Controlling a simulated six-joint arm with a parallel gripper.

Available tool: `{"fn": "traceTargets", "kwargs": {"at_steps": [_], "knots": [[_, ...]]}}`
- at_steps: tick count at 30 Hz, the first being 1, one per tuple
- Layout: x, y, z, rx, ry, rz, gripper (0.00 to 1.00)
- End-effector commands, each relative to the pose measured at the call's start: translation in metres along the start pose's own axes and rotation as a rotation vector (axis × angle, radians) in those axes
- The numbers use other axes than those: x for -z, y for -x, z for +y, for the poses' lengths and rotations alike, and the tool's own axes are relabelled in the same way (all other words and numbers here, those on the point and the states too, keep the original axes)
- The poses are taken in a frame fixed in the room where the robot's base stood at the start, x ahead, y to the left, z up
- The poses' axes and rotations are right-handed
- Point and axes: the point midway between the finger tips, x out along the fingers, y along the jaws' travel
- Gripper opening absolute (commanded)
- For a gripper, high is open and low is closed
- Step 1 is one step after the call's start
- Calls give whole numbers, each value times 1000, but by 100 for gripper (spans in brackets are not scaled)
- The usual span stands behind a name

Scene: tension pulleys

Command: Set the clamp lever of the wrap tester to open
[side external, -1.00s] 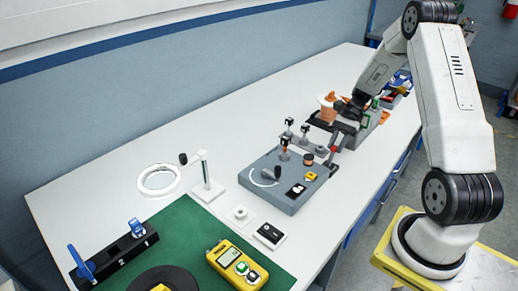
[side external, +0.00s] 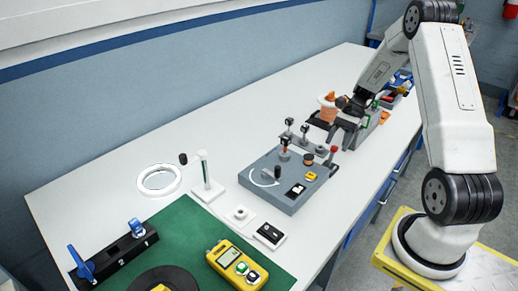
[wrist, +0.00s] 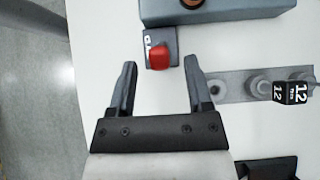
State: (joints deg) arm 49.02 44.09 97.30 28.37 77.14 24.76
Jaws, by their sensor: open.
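The blue-grey tester box (side external: 284,180) lies flat on the white bench, with a black knob and white arc on top. A small lever with a red top (side external: 334,150) stands at its far right corner. In the wrist view the red part (wrist: 160,57) sits on a small grey labelled block (wrist: 153,38) beside the box edge (wrist: 215,12). My gripper (side external: 340,132) is open and empty, just behind the red lever in the side view. In the wrist view its fingertips (wrist: 161,64) lie either side of the red part; whether they reach its height is unclear.
An orange-topped item (side external: 327,105) stands behind my gripper. A green mat (side external: 190,240) with a yellow meter (side external: 236,264) lies in front. Bare bench shows left of the fingers in the wrist view.

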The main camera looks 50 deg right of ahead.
Motion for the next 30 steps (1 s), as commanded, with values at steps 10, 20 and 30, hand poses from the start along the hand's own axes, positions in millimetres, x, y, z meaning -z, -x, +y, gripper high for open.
{"fn": "traceTargets", "kwargs": {"at_steps": [10,20,30], "knots": [[0,44,0,2,0,3,65],[0,67,0,0,-1,1,65],[0,67,0,-2,2,3,65]]}}
